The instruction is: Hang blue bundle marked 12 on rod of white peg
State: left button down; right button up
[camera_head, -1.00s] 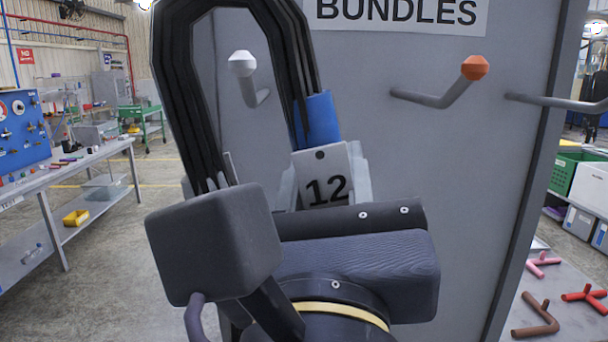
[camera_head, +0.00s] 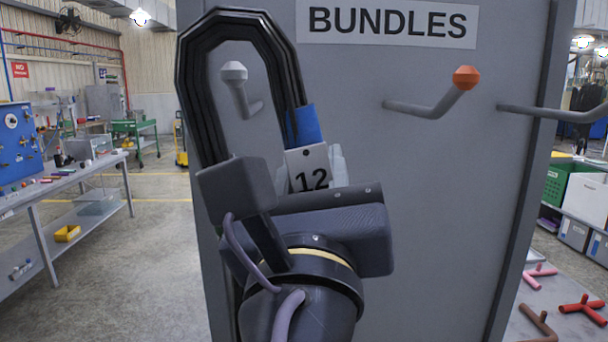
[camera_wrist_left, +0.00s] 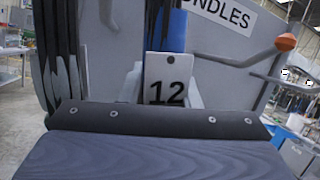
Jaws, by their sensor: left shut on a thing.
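The bundle of black hoses (camera_head: 191,95) forms a tall loop with a blue wrap (camera_head: 304,125) and a white tag marked 12 (camera_head: 308,168). My left gripper (camera_head: 312,170) is shut on the bundle near the blue wrap; its fingertips are partly hidden by the tag. The tag and wrap also show in the left wrist view (camera_wrist_left: 168,80). The peg with the white tip (camera_head: 234,72) sticks out of the grey panel. In the head view it shows inside the loop's opening, below the top of the loop; I cannot tell the depth between them. My right gripper is not in view.
The grey panel (camera_head: 430,220) carries a BUNDLES sign, an orange-tipped peg (camera_head: 464,79) and another rod (camera_head: 550,112) at right. Coloured pipe pieces (camera_head: 583,309) lie on a surface at lower right. A workbench (camera_head: 80,168) stands at left.

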pick_arm(q)
jog(key=w+f+b, duration=0.4)
jog(key=w+f, duration=0.1)
jog(key=w, duration=0.7)
jog(key=shift+b, duration=0.35)
dwell(1.5)
jog(key=shift+w+f, duration=0.1)
jog(key=shift+f, duration=0.05)
dwell(0.5)
jog(key=c, duration=1)
grip_release()
jog(key=shift+f, duration=0.1)
jog(key=shift+f, duration=0.1)
